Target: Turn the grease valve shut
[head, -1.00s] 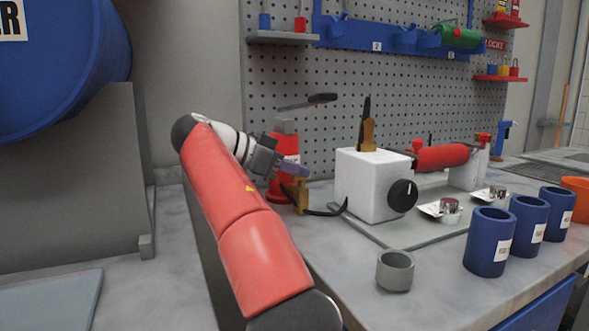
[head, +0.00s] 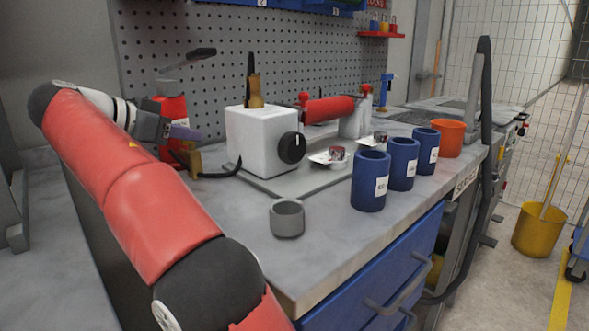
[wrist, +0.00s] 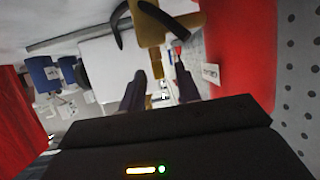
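A brass valve (head: 192,158) stands low on the bench beside the red canister (head: 171,120), with a black hose running from it towards the white machine block. I take it for the grease valve. My gripper (head: 185,132) is just above it, partly behind my red arm. In the wrist view the brass valve (wrist: 152,28) is at the top, and a narrow brass piece reaches down towards the gap between my fingertips. The two dark fingers of my gripper (wrist: 158,88) are apart there. I cannot tell whether either finger touches the brass.
The white machine block (head: 262,140) with a black knob and red roller (head: 328,109) stands right of the valve. A grey cup (head: 287,217), blue cups (head: 370,181) and an orange bucket (head: 449,138) stand on the bench. A pegboard (head: 290,60) closes the back.

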